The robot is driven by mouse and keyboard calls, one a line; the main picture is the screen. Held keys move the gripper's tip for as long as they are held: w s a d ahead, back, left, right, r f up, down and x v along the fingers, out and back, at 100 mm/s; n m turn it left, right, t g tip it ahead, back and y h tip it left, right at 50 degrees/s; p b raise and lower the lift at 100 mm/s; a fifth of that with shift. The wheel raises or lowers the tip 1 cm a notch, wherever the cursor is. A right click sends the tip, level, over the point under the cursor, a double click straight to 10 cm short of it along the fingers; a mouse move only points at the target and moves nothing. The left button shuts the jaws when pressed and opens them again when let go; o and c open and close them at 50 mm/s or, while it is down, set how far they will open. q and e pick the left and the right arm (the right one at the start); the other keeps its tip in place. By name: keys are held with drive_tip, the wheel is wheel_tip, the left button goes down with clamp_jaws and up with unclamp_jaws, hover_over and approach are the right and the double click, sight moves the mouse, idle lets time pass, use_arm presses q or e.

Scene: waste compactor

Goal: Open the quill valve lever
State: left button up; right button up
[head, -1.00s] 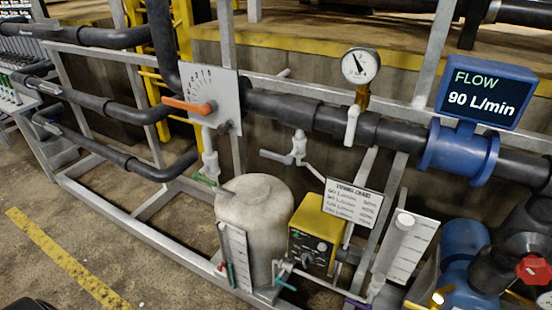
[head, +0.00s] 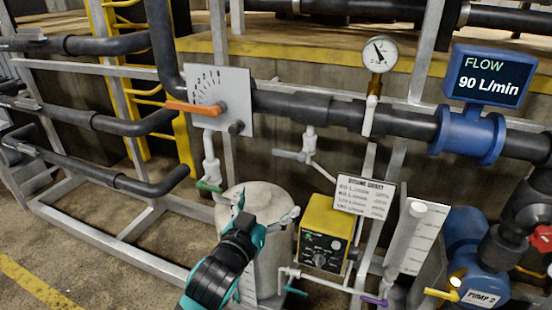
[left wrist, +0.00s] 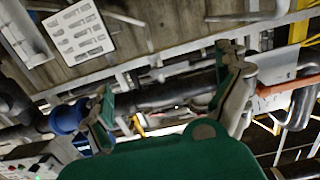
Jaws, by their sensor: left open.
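A small pale valve with a grey lever (head: 289,155) hangs under the black main pipe in the middle of the head view; I take this as the quill valve lever. The lever sticks out to the left, roughly level, crosswise to the thin white line below it. My left gripper (head: 266,212) is open and empty, below and left of the lever, in front of the white tank (head: 262,196). It is apart from the lever. In the left wrist view its spread fingers (left wrist: 170,85) frame part of the black pipe. The right gripper is not in view.
An orange lever (head: 193,107) on a dial plate is left of the valve. A pressure gauge (head: 379,54), blue flow meter (head: 468,135), dosing sign (head: 362,194) and yellow pump box (head: 324,235) stand right. Bare floor is at lower left.

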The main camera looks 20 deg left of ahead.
sight(288, 154)
use_arm(q)
wheel_tip(288, 154, up, 5)
drive_tip(key=s+t, duration=0.1)
drive_tip(key=s, duration=0.1)
drive_tip(key=w, duration=0.8)
drive_tip(key=w+p, duration=0.1)
drive_tip(key=w, duration=0.8)
drive_tip(key=shift+w+d+f, duration=0.1)
drive_tip(key=shift+w+f, duration=0.1)
drive_tip(key=shift+w, duration=0.05)
drive_tip(key=c, duration=1.5)
drive_tip(key=shift+f, duration=0.1)
